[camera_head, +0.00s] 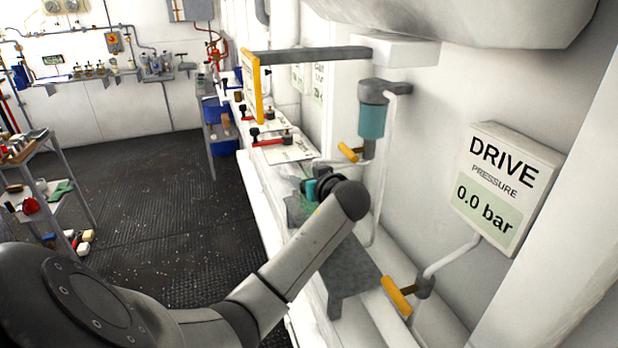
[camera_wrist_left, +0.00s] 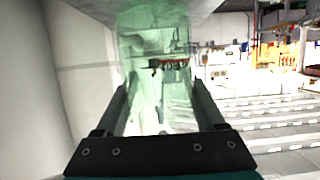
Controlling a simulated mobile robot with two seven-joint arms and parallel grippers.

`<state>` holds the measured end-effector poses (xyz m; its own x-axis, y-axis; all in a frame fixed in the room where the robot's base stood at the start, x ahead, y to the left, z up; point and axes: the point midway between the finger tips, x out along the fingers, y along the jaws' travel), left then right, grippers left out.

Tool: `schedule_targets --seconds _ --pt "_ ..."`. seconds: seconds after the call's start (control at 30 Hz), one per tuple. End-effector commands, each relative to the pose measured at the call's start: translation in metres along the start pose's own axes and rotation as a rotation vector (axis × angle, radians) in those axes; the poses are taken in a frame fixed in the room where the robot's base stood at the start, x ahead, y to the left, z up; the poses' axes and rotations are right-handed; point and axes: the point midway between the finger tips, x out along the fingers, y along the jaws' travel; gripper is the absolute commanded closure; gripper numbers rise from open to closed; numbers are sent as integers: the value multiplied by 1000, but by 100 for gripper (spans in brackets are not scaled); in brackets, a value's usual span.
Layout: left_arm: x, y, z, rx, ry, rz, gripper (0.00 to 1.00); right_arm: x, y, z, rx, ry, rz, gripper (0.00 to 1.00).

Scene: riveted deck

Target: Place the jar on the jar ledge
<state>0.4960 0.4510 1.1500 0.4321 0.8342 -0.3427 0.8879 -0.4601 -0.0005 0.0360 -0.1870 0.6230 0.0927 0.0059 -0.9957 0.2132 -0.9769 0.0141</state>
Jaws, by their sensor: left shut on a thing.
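The jar (camera_wrist_left: 152,48) is clear pale-green glass. In the left wrist view it stands between the two fingers of my left gripper (camera_wrist_left: 160,105), which is shut on it. In the head view my left gripper (camera_head: 308,188) is by the white wall, partly hidden behind my own wrist. Green glass shows around the gripper there, but the jar's outline is hard to make out. A grey ledge (camera_head: 350,272) on the wall side lies just below and nearer than the gripper. I cannot tell whether the jar touches it. My right gripper is out of view.
A yellow-handled valve (camera_head: 397,296) sits right of the ledge, with a DRIVE pressure panel (camera_head: 503,188) above. A teal-bowled filter (camera_head: 371,121) and another yellow handle (camera_head: 348,152) are beyond. A grey bar with a yellow end plate (camera_head: 257,88) juts from the wall. Open deck lies left.

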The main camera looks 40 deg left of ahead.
Motion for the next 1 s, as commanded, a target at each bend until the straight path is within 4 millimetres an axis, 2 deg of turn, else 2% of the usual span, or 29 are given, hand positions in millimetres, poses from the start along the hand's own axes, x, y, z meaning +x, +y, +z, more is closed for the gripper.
schedule_targets --seconds 0.07,0.1,0.33,0.7,0.87,1.0 --pt "1 0 3 -1 0 1 98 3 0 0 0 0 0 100" --pt "1 0 3 0 -1 1 27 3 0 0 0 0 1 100" --pt "1 0 3 0 0 0 1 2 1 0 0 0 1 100" --pt "-2 0 -1 0 0 1 0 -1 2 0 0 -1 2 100" --pt "-23 1 1 -2 -1 3 0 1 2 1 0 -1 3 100" --pt "-50 1 1 -4 -3 4 0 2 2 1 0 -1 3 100"
